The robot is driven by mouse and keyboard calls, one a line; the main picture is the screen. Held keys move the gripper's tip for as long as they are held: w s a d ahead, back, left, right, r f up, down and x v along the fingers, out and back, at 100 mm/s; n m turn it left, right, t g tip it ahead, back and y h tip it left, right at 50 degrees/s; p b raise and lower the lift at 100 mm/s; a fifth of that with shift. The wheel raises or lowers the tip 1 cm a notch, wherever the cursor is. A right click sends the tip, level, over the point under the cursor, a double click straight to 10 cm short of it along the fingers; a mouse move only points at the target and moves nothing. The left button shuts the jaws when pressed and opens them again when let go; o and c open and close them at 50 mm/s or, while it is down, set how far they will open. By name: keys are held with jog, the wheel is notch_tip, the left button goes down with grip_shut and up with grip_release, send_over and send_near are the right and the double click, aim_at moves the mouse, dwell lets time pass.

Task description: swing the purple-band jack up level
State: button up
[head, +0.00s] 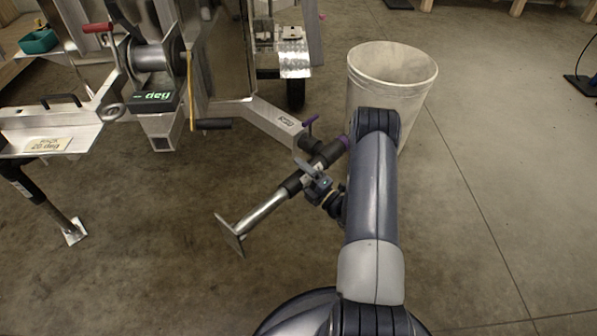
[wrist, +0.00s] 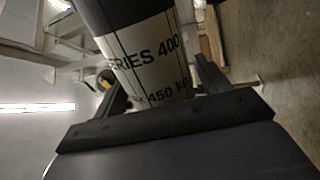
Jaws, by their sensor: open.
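The purple-band jack (head: 262,213) hangs tilted off the trailer's frame bracket (head: 276,123). Its foot plate (head: 229,235) is at the lower left and its purple band (head: 347,141) at the upper right. My gripper (head: 312,178) is at the middle of the jack. In the wrist view the jack's labelled tube (wrist: 148,55), marked "SERIES 400" and "450 KG", lies between the open fingers of my gripper (wrist: 162,90). I cannot tell whether either finger touches it. My arm hides part of the jack's upper end. A purple handle (head: 310,122) shows at the bracket.
A pale bin (head: 392,75) stands behind my arm. Another trailer part at left carries a second jack (head: 50,208) and a sign (head: 50,145). A winch (head: 150,60) and a tilt display (head: 153,97) are at upper left. Floor is clear in front and right.

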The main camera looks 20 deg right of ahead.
jog(key=p+v, duration=0.1)
jog(key=v, duration=0.9)
jog(key=shift+p, duration=0.3)
jog(key=shift+s, duration=0.1)
jog(key=b+x, duration=0.2)
jog(key=x, duration=0.8)
jog(key=shift+w+a, duration=0.15)
jog(key=shift+w, duration=0.15)
jog(key=shift+f, duration=0.1)
